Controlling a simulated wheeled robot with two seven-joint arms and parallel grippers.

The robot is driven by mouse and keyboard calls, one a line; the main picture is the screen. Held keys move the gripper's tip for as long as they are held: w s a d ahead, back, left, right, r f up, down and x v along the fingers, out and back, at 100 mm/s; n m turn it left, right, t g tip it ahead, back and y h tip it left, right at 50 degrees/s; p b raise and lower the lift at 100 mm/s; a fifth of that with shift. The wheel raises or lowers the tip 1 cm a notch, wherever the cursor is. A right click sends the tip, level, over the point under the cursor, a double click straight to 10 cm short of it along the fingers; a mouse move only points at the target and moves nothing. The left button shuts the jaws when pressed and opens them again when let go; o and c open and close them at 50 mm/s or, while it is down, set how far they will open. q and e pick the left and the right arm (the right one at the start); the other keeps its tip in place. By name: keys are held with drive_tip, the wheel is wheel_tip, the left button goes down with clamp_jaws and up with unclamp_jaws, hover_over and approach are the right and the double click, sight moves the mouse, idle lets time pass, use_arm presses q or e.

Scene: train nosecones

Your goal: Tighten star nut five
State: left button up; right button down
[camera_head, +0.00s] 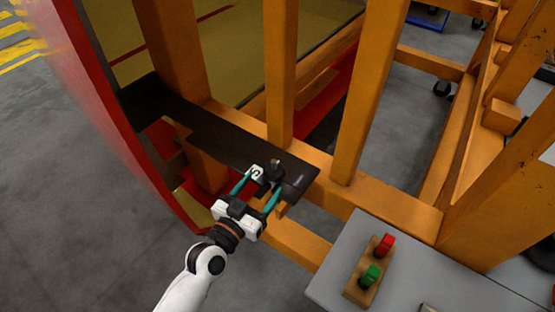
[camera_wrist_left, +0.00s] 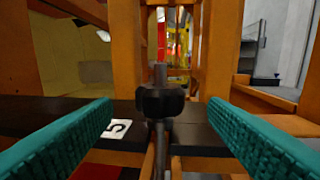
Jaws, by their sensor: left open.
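The star nut (camera_wrist_left: 160,102) is a dark knob on a grey threaded bolt, standing upright at a dark plate. In the head view the star nut (camera_head: 274,171) sits near the right end of the dark bar (camera_head: 215,135). A white label (camera_wrist_left: 119,128) with a dark numeral, apparently 5, lies left of the nut. My left gripper (camera_head: 266,182) is open, its teal fingers on either side of the nut. In the wrist view the fingers (camera_wrist_left: 160,130) are spread wide and apart from the nut. My right gripper is in neither view.
Orange frame posts (camera_head: 281,75) stand close behind the nut. A red curved panel (camera_head: 85,90) rises at the left. A grey table (camera_head: 325,275) at lower right bears a wooden block (camera_head: 359,287) with a red knob (camera_head: 384,246) and a green knob (camera_head: 370,276).

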sight(273, 172)
use_arm(q)
drive_tip(key=p+x, duration=0.1)
drive_tip(key=x, duration=0.7)
drive_tip(key=shift+w+d, duration=0.2)
drive_tip(key=shift+w, duration=0.1)
